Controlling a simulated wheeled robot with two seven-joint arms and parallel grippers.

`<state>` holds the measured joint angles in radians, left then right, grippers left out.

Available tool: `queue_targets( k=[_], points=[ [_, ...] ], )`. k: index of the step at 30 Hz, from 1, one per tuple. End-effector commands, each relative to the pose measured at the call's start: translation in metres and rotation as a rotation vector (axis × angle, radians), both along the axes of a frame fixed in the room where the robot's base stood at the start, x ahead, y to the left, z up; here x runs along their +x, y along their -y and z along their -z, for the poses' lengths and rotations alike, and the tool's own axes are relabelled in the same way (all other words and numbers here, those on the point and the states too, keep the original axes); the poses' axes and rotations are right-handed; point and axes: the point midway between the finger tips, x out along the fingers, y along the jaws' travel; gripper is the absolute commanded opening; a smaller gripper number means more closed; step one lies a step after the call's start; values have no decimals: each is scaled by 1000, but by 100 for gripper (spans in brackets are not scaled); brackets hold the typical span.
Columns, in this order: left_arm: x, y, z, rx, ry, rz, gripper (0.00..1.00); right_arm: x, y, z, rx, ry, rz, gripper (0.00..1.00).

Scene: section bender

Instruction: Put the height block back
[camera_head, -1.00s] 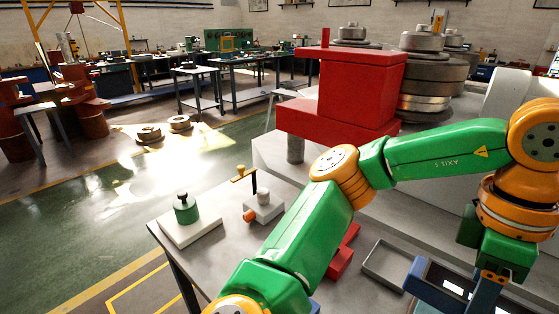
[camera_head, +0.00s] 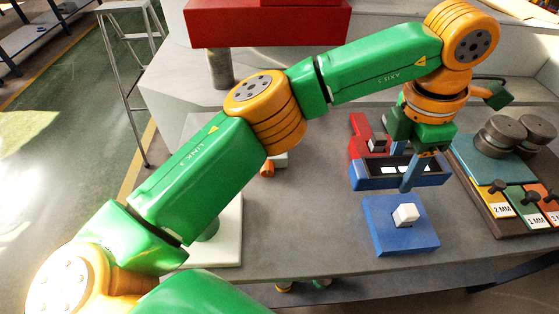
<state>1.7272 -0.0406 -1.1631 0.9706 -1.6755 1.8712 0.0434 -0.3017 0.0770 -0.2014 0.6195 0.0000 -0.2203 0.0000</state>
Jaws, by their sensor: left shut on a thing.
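My left gripper (camera_head: 406,186) points down over the table at the right of the head view. Its arm crosses the picture from the lower left. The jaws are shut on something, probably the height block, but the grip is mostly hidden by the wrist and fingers. Just below the fingertips a small white cube (camera_head: 406,213) sits over a flat blue block (camera_head: 385,238); I cannot tell whether the fingers touch it. My right gripper is not in view.
A red piece (camera_head: 358,138) lies behind the blue frame. At the right, a board (camera_head: 490,222) carries black-knobbed plates with millimetre labels and dark discs (camera_head: 497,136). A white plate (camera_head: 228,242) is partly behind my arm. The grey table (camera_head: 310,215) is clear left of the blue block.

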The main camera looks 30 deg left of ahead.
Motion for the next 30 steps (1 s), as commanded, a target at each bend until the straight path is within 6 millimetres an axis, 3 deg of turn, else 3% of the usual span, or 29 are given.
queue_targets(
  k=[2, 10, 15, 20, 25, 30],
  points=[
    [2, -9, 7, -2, 0, -2, 0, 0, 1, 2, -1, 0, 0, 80],
    [9, -95, 42, 1, -3, -7, 0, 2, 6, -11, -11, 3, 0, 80],
    [11, -123, 81, 2, -3, -4, 0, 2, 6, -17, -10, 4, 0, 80],
    [13, -137, 99, 0, -2, -3, 0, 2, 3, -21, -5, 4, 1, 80],
    [13, -137, 126, 0, -2, 0, 0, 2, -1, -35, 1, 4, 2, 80],
    [14, -136, 131, 0, 2, 0, 0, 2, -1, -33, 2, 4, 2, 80]
  ],
)
